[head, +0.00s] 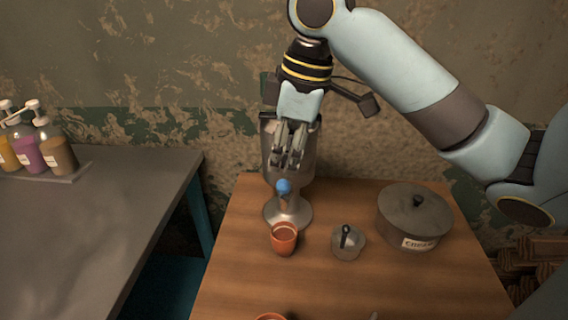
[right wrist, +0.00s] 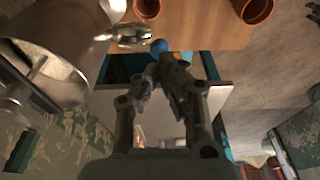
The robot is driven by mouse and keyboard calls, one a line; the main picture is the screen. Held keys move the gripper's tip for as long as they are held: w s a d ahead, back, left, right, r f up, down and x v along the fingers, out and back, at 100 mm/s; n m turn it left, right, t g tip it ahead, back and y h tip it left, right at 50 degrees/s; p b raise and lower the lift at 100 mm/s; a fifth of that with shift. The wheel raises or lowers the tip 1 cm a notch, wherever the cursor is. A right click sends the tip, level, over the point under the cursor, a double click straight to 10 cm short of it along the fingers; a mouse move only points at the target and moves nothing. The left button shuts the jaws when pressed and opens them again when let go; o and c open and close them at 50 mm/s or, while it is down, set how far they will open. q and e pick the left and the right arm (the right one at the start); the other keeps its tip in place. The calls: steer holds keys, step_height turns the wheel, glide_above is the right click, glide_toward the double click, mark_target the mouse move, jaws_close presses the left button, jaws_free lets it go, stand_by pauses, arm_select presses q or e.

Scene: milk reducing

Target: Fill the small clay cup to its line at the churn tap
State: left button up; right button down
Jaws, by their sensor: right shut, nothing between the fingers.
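A small clay cup (head: 284,240) stands upright on the wooden table in front of the churn's foot, just below the tap; its line and fill level cannot be made out. The metal churn (head: 308,165) has a blue tap knob (head: 284,186) at its front. My right gripper (head: 287,163) is shut and empty, pointing down in front of the churn, a little above the knob. The right wrist view shows the closed fingers (right wrist: 163,68) close to the blue knob (right wrist: 158,46); whether they touch is unclear. My left gripper is not in view.
A second clay cup (head: 270,317) is cut off at the front edge. A small metal lid (head: 348,245) lies right of the first cup, with a lidded, labelled pot (head: 408,222) beyond it. Pump bottles (head: 58,155) stand on the grey table (head: 90,220) at left.

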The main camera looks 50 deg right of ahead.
mark_target(284, 180)
steer(key=shift+f, duration=0.2)
steer(key=shift+s+d+b+x, duration=0.15)
steer(key=shift+b+x, duration=0.3)
steer(key=shift+x, duration=0.4)
steer(key=shift+s+d+b+x, duration=0.1)
steer(key=shift+b+x, duration=0.3)
steer(key=shift+x, duration=0.45)
steer(key=shift+f, duration=0.1)
stand_by(2.5)
steer(key=p+v, duration=0.2)
steer(key=p, duration=0.1)
steer(key=p+v, duration=0.2)
steer(key=p, duration=0.1)
steer(key=w+a+p+v, duration=0.1)
steer(key=p+v, duration=0.2)
steer(key=shift+r, duration=0.3)
steer(key=shift+f, duration=0.2)
